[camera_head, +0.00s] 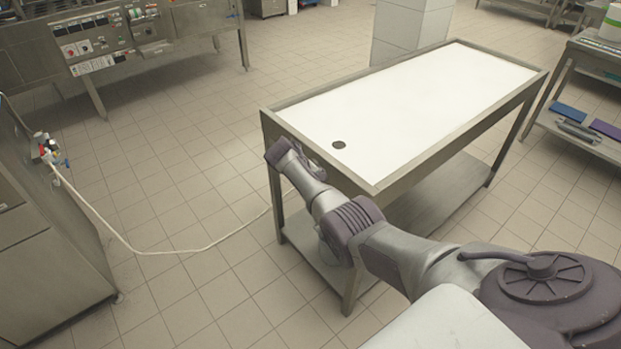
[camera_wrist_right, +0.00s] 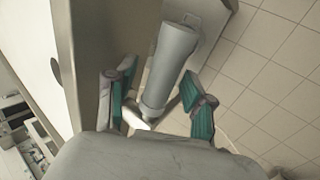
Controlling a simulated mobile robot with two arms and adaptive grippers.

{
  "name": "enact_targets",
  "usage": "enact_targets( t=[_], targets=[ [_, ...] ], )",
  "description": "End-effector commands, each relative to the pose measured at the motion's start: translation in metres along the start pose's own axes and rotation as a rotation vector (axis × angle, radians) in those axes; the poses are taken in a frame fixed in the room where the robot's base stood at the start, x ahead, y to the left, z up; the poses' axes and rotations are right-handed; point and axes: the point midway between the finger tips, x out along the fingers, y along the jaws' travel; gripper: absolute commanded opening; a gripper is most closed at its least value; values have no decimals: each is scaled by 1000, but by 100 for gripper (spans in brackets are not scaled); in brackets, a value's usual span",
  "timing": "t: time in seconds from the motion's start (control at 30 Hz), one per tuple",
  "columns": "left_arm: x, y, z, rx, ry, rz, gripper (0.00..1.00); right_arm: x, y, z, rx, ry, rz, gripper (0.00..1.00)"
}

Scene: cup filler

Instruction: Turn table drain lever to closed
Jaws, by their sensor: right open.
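The work table (camera_head: 322,109) has a white top and a metal rim. A dark round drain hole (camera_head: 339,145) lies near its front left corner and also shows at the left of the wrist view (camera_wrist_right: 55,72). My right arm reaches to that corner in the head view, where its fingers are hidden. In the right wrist view my right gripper (camera_wrist_right: 157,78) is open, with teal-padded fingers apart. A grey cylindrical part (camera_wrist_right: 171,65) beside the table edge shows between and beyond the fingers. I cannot tell whether they touch it. I cannot clearly make out the drain lever. My left gripper is not in view.
A pale hose (camera_head: 165,251) runs across the tiled floor from valves at the left cabinet toward the table. A lower shelf (camera_head: 438,193) spans the table legs. The tiled floor left of the table is mostly clear.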

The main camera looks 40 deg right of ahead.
Motion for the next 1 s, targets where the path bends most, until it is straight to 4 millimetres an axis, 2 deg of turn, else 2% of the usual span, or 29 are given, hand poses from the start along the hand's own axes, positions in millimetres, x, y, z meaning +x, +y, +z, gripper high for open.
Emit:
enact_targets(
  t=[0.17,0.4,0.6,0.77,1.0],
  targets=[
    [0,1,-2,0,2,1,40,-19,-1,-1,1,4,0,52],
    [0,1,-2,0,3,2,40,-70,-1,-1,1,7,-1,52],
    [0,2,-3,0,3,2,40,-103,-1,-1,-1,4,-1,52],
    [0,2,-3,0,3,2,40,-115,-1,-1,-1,2,-1,52],
    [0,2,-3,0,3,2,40,-117,0,0,-1,2,0,52]
  ],
)
